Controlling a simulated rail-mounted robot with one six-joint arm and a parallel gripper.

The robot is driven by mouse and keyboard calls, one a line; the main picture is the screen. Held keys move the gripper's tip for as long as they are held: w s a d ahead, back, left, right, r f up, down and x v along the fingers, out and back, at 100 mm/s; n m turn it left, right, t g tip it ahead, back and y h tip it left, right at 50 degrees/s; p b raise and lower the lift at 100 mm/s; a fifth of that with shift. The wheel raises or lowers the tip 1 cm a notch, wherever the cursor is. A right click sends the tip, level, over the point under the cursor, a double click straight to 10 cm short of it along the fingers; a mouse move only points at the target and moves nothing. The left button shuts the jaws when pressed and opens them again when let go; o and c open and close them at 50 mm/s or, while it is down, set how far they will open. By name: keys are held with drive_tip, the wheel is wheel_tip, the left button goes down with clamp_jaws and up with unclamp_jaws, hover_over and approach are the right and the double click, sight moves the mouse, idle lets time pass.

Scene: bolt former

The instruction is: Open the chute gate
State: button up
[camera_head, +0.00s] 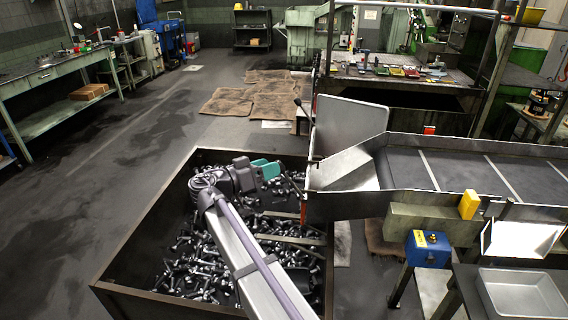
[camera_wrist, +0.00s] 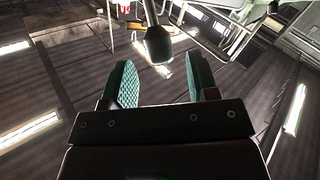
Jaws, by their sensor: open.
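The chute (camera_head: 345,172) is a bare metal trough at the end of the conveyor, above the bolt bin. An upright metal plate (camera_head: 350,122) stands at its far side. A lever with a black knob (camera_head: 298,102) sticks out at its left. My gripper (camera_head: 266,169) has teal fingers and is over the bin, left of the chute mouth. In the wrist view my gripper (camera_wrist: 158,72) is open and empty. A dark knob on a rod (camera_wrist: 159,45) shows just beyond and between the fingertips; I cannot tell its distance. Which part is the gate is unclear.
The bin (camera_head: 135,235) with many loose bolts lies below my arm. The conveyor belt (camera_head: 450,172) runs right from the chute. A blue box (camera_head: 428,250) and a metal tray (camera_head: 520,294) are at the lower right. The floor at the left is open.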

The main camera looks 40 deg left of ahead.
drive_tip(key=x, duration=0.5)
drive_tip(key=shift+w, duration=0.1)
drive_tip(key=shift+c, duration=0.4)
clamp_jaws()
